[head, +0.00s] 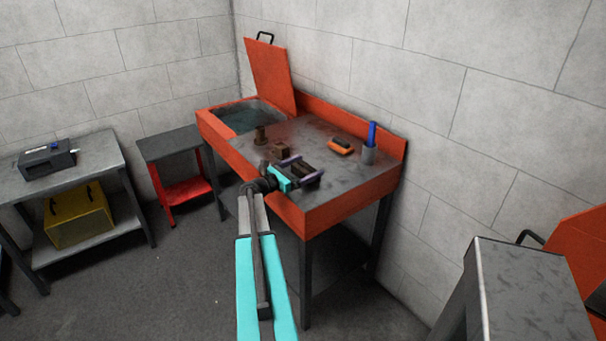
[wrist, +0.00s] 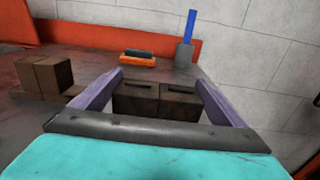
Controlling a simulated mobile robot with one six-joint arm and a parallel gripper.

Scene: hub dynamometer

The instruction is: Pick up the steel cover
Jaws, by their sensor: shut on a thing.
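My gripper (head: 304,169) is over the near right part of the red workbench's grey top. Its two purple fingers are shut on a dark brown, two-part block (wrist: 155,100), one finger on each side. The block also shows in the head view (head: 306,172). I cannot tell whether it is clear of the bench top. No thing in view is plainly a steel cover, and I cannot tell whether this block is it. A similar brown block (head: 281,149) stands left of my gripper; it also shows in the wrist view (wrist: 43,73).
An orange-and-black brush (head: 341,147) and a grey cup (head: 369,153) with a blue handle stand behind my gripper. A brown post (head: 260,135) stands by the basin (head: 243,118), whose red lid (head: 270,77) is raised. A grey cabinet (head: 520,285) stands at right.

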